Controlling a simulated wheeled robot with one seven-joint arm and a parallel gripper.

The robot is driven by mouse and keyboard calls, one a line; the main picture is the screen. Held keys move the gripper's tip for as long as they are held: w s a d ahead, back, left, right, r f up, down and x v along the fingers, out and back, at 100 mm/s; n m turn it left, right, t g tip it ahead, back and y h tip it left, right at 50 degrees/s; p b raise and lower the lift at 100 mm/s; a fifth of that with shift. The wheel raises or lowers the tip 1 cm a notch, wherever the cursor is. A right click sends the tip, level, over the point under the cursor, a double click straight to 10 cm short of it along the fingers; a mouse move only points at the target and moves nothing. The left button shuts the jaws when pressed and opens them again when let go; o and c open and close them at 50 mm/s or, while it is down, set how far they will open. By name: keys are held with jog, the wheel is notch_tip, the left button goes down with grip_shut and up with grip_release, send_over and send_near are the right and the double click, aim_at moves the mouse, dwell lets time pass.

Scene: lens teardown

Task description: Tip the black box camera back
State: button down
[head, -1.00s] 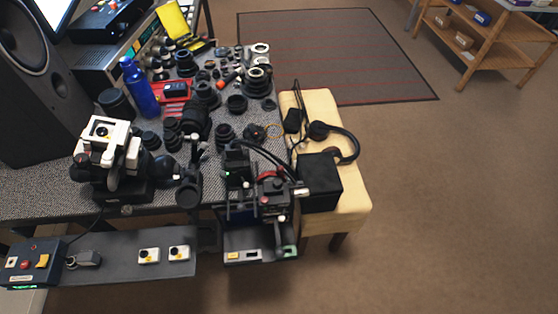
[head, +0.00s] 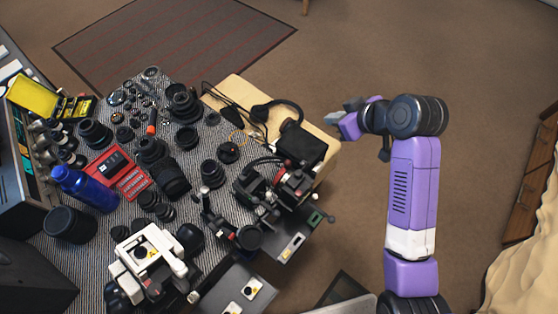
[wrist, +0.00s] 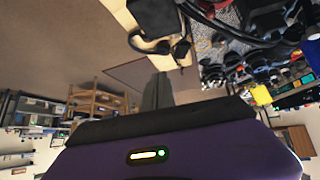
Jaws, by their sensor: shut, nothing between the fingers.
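A black box (head: 300,146), which I take to be the black box camera, sits at the near end of the cream bench beside the equipment table. It also shows at the top of the wrist view (wrist: 156,17). My gripper (head: 347,113) is to the right of the box and the bench end, apart from both. Its grey fingers look closed together, also in the wrist view (wrist: 157,90), with nothing held. The box's far side is hidden, and I cannot make out a lens on it.
Headphones (head: 283,113) lie on the cream bench (head: 237,88) behind the box. A dark device with red parts (head: 290,184) stands close to the box's near-left side. The table is crowded with lenses and a blue bottle (head: 84,188). Open carpet lies right of the bench.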

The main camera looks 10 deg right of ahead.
aim_at(301, 179)
jog(key=s+a+f+n+g+y+p, duration=0.1)
jog(key=s+a+f+g+p, duration=0.1)
jog(key=f, duration=1.1)
jog(key=shift+s+a+n+g+p, duration=0.4)
jog(key=shift+s+a+p, duration=0.15)
jog(key=shift+s+a, duration=0.45)
jog(key=shift+b, duration=0.3)
